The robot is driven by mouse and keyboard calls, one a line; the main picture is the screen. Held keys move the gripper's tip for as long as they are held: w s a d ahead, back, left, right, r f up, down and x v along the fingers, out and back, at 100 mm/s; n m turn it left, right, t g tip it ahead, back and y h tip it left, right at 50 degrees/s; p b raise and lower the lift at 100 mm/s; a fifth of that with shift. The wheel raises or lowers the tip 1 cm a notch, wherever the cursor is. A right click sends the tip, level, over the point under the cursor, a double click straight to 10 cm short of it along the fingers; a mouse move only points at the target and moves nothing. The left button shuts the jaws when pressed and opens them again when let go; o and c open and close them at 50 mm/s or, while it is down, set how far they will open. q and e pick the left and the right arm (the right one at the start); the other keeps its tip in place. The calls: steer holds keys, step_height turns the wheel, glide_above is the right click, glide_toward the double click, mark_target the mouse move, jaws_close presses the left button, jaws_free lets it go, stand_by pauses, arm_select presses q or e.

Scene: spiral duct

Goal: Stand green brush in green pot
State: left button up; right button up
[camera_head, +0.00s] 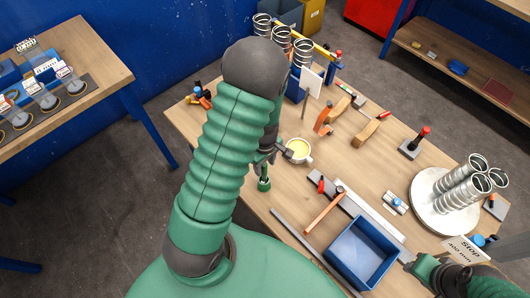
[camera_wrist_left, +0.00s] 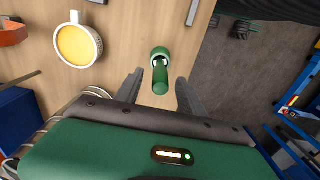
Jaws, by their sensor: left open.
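A small green pot (camera_wrist_left: 162,53) stands near the table edge in the left wrist view. A green rod that looks like the brush handle (camera_wrist_left: 160,80) rises from it toward the camera, seen nearly end-on; its bristles are hidden. In the head view the pot (camera_head: 264,185) shows just below my left gripper (camera_head: 268,165). My left gripper (camera_wrist_left: 157,92) is open, one finger on each side of the handle, with visible gaps. My right gripper (camera_head: 424,268) is at the lower right of the head view, its fingers too unclear to judge.
A white cup with yellow contents (camera_head: 299,149) stands close to the left gripper. A blue bin (camera_head: 361,254), a hammer (camera_head: 324,211) and grey bars lie nearer. A round white stand with spiral ducts (camera_head: 445,200) is at right. Tools crowd the table's back.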

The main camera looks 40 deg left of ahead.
arm_select(q)
step_height(320, 180, up, 10)
steer(key=shift+d+f+p, duration=0.1)
steer(key=shift+f+p, duration=0.1)
steer(key=shift+p, duration=0.3)
